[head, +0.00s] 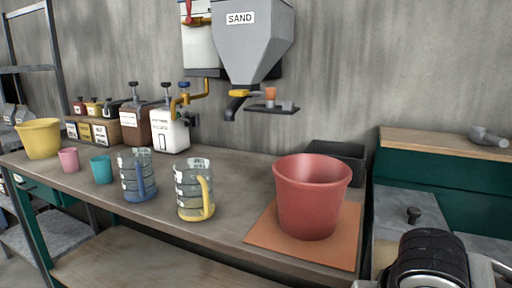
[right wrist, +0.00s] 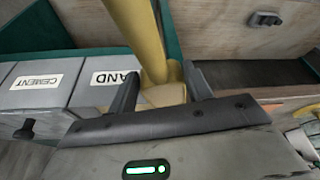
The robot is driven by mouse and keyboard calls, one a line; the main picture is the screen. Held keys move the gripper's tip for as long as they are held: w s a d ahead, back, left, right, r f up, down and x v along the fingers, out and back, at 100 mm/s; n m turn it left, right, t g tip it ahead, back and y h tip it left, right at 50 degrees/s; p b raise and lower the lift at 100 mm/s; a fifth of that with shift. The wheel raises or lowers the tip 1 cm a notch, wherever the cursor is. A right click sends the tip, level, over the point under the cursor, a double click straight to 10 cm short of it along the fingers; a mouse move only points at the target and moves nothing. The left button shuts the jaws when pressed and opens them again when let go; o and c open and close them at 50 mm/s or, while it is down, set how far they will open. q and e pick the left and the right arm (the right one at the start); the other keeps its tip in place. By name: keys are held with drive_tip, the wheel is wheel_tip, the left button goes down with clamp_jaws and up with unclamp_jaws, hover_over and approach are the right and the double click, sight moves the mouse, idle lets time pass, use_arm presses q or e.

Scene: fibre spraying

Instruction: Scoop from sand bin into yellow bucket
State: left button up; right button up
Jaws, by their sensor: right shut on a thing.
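The yellow bucket (head: 38,139) stands at the far left end of the workbench in the head view. In the right wrist view my right gripper (right wrist: 162,82) is shut on a yellow tool (right wrist: 141,32), probably the scoop; its full shape is cut off by the frame. The tool is over or just in front of a grey bin with a partly covered label reading "AND" (right wrist: 115,78), which I take as the sand bin. The bin's contents and whether the tool touches it cannot be told. My left gripper is not in view.
A grey bin labelled CEMENT (right wrist: 38,84) adjoins the sand bin. On the bench are a red bucket (head: 309,205) on an orange mat (head: 262,228), two measuring jugs (head: 193,190), a teal cup (head: 101,170) and a pink cup (head: 69,159). A SAND hopper (head: 250,45) hangs above.

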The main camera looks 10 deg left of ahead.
drive_tip(key=shift+s+a+f, duration=0.1)
drive_tip(key=shift+a+f, duration=0.3)
drive_tip(key=shift+a, duration=0.45)
drive_tip(key=shift+s+a+f, duration=0.15)
drive_tip(key=shift+a+f, duration=0.3)
drive_tip(key=shift+a, duration=0.45)
drive_tip(key=shift+s+a+f, duration=0.1)
drive_tip(key=shift+a+f, duration=0.3)
drive_tip(key=shift+a, duration=0.45)
